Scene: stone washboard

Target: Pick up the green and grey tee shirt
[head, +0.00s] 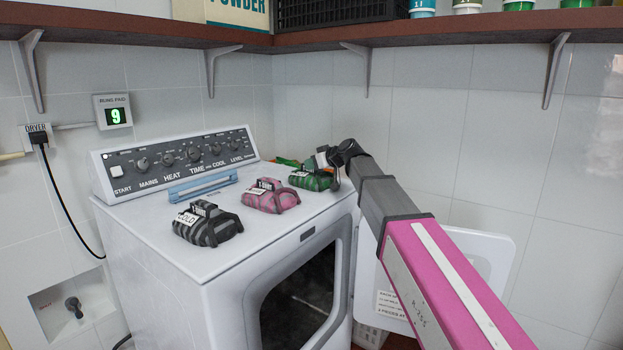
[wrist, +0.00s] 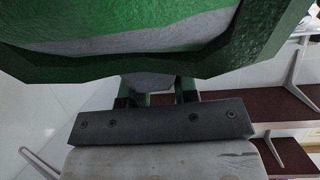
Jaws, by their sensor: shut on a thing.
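The green and grey tee shirt (head: 312,181) is a folded bundle with a white label, at the far right of the dryer top in the head view. My gripper (head: 329,163) is at its upper right side and is shut on it. In the wrist view the shirt (wrist: 130,45) fills the top of the picture, close against my gripper (wrist: 158,90). The fingertips are mostly hidden by the shirt. I cannot tell whether the shirt touches the dryer top.
The white dryer (head: 190,275) also bears a pink bundle (head: 270,196), a black and grey bundle (head: 207,224) and a blue object (head: 203,185). Something orange (head: 287,162) shows behind the green shirt. The dryer door (head: 490,255) hangs open below my arm. A brown shelf (head: 430,28) runs above.

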